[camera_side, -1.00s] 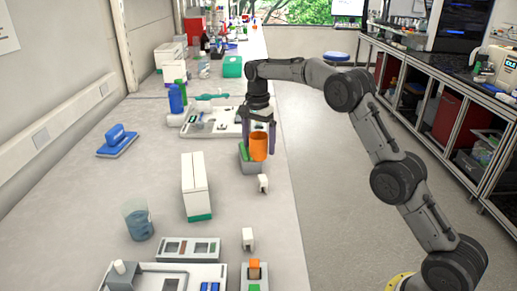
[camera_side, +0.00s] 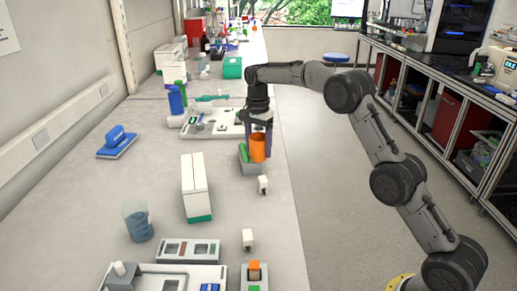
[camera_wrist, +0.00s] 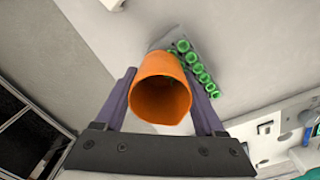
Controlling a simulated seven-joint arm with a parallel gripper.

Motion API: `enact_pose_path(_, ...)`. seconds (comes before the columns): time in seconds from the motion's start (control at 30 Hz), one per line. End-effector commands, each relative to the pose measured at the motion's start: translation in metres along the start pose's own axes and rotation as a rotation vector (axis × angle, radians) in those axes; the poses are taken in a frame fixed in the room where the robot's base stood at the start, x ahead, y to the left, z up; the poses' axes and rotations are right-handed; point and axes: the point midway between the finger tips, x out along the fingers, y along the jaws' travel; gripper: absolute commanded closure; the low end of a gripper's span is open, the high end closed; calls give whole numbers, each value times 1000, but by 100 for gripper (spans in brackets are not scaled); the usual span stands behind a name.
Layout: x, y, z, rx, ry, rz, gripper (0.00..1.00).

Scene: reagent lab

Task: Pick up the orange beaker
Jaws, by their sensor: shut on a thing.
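The orange beaker (camera_side: 258,148) is upright between the fingers of my gripper (camera_side: 258,136), which is shut on it. In the wrist view the beaker (camera_wrist: 160,92) shows its open mouth, with a purple-grey finger on each side of it; my gripper (camera_wrist: 163,100) grips its walls. In the side view the beaker is in front of a grey rack (camera_side: 254,169) with green-capped tubes. I cannot tell whether its base touches the rack or the bench.
Green tubes (camera_wrist: 197,72) stand close beside the beaker. A white box (camera_side: 195,185) and a glass beaker of blue liquid (camera_side: 138,222) stand to the left. A white tray (camera_side: 222,132) lies behind. The bench's right edge is close.

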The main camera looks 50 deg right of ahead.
Motion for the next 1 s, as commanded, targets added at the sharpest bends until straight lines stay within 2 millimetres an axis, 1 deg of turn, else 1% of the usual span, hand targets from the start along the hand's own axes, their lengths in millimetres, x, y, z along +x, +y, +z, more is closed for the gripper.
enact_pose_path(0.17, -5, 0, 0, 0, 1, -2, 91)
enact_pose_path(0.27, -12, 0, 0, 0, 1, -2, 91)
enact_pose_path(0.43, -33, 0, 0, 0, 1, -4, 91)
enact_pose_path(0.57, -51, 16, 5, 0, 1, -3, 91)
enact_pose_path(0.67, -68, 30, 10, 0, 2, -5, 91)
enact_pose_path(0.8, -96, 55, 19, 0, 1, -3, 91)
enact_pose_path(1.0, -110, 92, 32, 0, 1, -2, 91)
